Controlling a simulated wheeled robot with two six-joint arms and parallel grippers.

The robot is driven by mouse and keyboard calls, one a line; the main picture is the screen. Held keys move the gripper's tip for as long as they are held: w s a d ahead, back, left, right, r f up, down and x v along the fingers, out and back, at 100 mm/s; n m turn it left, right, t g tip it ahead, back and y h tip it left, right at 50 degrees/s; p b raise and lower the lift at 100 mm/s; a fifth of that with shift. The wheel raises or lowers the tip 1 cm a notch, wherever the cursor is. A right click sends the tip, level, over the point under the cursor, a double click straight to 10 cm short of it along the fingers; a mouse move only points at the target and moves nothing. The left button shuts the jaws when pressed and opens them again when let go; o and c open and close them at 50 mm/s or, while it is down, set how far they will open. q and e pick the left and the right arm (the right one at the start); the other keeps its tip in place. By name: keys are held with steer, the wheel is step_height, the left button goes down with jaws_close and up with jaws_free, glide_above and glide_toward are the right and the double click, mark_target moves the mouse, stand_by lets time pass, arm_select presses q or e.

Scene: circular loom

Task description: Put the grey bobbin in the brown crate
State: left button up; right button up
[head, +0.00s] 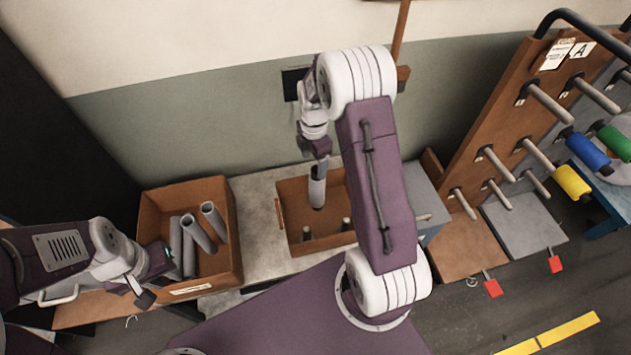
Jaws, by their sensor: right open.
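A grey bobbin (317,190) is upright just below my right gripper (318,168), over the middle brown crate (285,190). The gripper's jaws are open at the bobbin's top end; I cannot tell whether they touch it. The bobbin's dark lower end shows, and I cannot tell whether it rests on anything. Short grey stubs show inside this crate. A second brown crate (222,262) at left holds several grey tubes (197,232). My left gripper (132,291) is open and empty in front of that crate's left side.
A pale worktop (258,262) lies between the crates. My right arm covers part of the middle crate. A wall stands behind.

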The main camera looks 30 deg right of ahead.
steer(key=s+a+r+m, duration=0.2)
steer(key=s+a+m, duration=0.2)
steer(key=s+m, duration=0.4)
steer(key=s+a+r+m+t, duration=0.1)
steer(key=s+a+r+m, duration=0.2)
steer(key=s+a+m, duration=0.2)
steer(key=s+m, duration=0.3)
steer(key=m, duration=0.2)
steer(key=shift+s+m, duration=0.3)
steer(key=shift+m, duration=0.1)
steer(key=shift+s+d+r, duration=0.1)
steer(key=shift+d, duration=0.05)
